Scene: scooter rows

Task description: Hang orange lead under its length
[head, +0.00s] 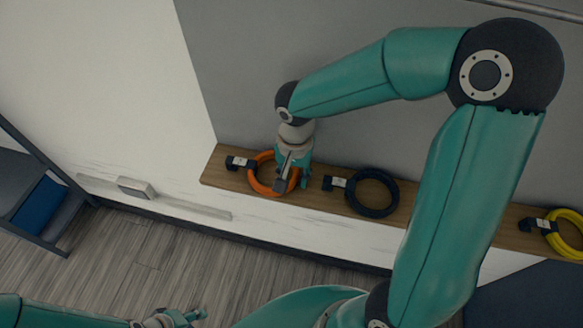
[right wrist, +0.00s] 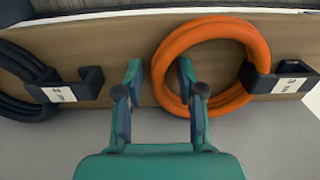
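The orange lead (head: 256,180) is a coiled ring against a wooden board (head: 225,178). Its edge meets a dark hook with a white label (head: 240,163); the label is too small to read. The right wrist view shows the orange lead (right wrist: 208,26) and its dark hook (right wrist: 262,80). My right gripper (head: 293,180) is at the ring. Its fingers (right wrist: 160,85) are apart, one inside the ring and one outside, with the ring's side between them and a gap to the outer finger. My left gripper (head: 183,318) is low at the bottom edge, its fingers unclear.
A dark blue coil (head: 358,197) with its own labelled hook (head: 337,184) is along the board, and a yellow coil (head: 556,240) with a hook (head: 537,225) is at the far right. A dark-framed rack with a blue item (head: 40,203) stands at left. The floor (head: 130,258) between is clear.

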